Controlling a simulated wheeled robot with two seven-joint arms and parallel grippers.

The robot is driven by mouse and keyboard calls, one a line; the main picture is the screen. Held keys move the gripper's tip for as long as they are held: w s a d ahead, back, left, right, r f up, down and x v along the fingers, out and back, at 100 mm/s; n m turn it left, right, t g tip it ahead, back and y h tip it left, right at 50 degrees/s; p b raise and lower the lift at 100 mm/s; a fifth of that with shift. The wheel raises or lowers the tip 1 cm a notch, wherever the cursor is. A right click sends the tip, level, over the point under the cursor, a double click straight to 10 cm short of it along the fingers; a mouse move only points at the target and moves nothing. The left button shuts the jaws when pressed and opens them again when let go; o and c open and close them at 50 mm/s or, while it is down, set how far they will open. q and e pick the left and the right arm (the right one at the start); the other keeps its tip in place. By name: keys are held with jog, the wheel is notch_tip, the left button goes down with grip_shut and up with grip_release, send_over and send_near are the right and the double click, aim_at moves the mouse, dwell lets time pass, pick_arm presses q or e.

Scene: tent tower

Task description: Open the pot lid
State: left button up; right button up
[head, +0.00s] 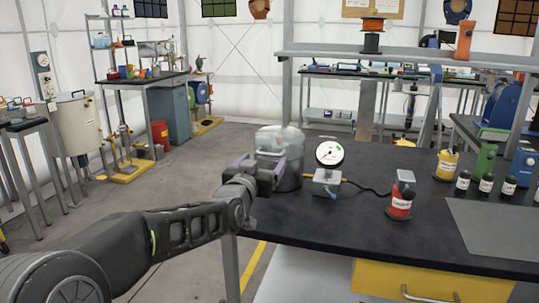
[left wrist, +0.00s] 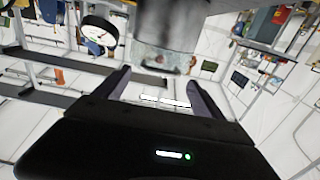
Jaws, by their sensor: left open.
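The pot (head: 290,178) is a grey metal cylinder standing at the left end of the black table. Its pale, see-through lid (head: 280,140) sits on top. My left gripper (head: 264,167) is beside the pot's left front side, near the level where lid and body meet, and partly hides the pot. In the left wrist view the pot (left wrist: 185,22) and its clear lid (left wrist: 165,58) appear inverted, beyond the open fingers (left wrist: 158,88). Nothing shows between the fingers. Whether a fingertip touches the pot cannot be told. My right gripper is not in view.
A dial gauge (head: 329,153) on a small box stands just right of the pot, with a black cable. The black table (head: 330,222) is clear in front of the gauge.

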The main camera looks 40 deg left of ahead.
aim_at(269, 155)
pick_arm(q)
jog(key=x, duration=0.6)
jog(key=shift+p, duration=0.3)
jog(key=shift+c, duration=0.3)
